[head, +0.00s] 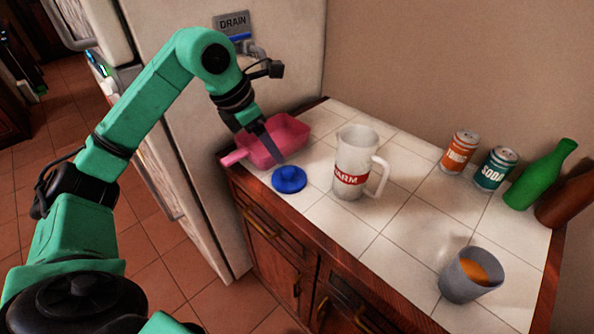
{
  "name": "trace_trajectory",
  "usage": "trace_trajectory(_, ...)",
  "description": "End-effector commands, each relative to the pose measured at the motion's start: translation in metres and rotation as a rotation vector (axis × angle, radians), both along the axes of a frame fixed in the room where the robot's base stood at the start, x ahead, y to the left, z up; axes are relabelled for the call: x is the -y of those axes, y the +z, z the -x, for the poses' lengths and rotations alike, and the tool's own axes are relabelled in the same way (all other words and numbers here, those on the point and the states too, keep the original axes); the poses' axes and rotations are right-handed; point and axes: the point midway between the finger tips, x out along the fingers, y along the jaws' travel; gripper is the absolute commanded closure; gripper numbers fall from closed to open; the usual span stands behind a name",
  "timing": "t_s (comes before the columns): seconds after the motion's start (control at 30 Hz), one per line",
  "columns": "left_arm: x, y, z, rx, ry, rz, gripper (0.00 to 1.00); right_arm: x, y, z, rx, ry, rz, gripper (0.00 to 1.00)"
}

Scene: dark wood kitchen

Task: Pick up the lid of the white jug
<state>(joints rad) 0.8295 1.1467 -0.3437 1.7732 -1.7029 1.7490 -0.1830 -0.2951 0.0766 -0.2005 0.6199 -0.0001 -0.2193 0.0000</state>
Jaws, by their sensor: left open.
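The white jug (353,160) stands upright on the tiled counter, with a red lettered band and its handle to the right. A round blue lid (289,180) with a small knob lies on the counter at the jug's left, apart from it. My left gripper (277,158) points down just above and behind the blue lid, in front of the pink pan. It is open and seems to hold nothing. One finger shows clearly; the other is mostly hidden. My right gripper is not in view.
A pink pan (291,131) sits behind the lid. An orange can (459,152), a teal soda can (495,168), a green bottle (541,175) and a brown bottle (568,203) stand right. A grey cup (467,277) is near the front. The counter's middle is clear.

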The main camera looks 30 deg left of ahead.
Motion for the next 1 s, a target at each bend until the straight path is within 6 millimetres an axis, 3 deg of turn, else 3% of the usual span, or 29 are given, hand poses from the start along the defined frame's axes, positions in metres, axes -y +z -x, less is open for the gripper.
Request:
trace_trajectory(0.1,0.007,-0.028,-0.009,-0.005,-0.003,0.004,0.26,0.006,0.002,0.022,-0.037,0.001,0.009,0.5)
trace_trajectory(0.17,0.01,-0.037,-0.013,-0.004,-0.002,0.004,0.26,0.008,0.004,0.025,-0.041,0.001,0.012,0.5)
trace_trajectory(0.47,0.018,-0.081,-0.03,-0.005,-0.001,0.008,0.26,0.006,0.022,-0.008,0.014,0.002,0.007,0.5)
trace_trajectory(0.6,0.02,-0.094,-0.034,-0.001,0.0,0.006,0.26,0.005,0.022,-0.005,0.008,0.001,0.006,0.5)
trace_trajectory(0.77,0.02,-0.095,-0.034,0.0,0.0,0.005,0.26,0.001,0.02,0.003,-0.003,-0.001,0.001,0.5)
trace_trajectory(0.93,0.02,-0.094,-0.034,-0.001,0.0,0.005,0.91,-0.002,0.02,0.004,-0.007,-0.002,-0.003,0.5)
trace_trajectory(0.97,0.02,-0.094,-0.034,-0.001,0.0,0.005,1.0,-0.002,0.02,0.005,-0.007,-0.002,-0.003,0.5)
trace_trajectory(1.0,0.02,-0.094,-0.034,-0.001,0.0,0.005,1.0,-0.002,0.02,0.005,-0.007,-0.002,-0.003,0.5)
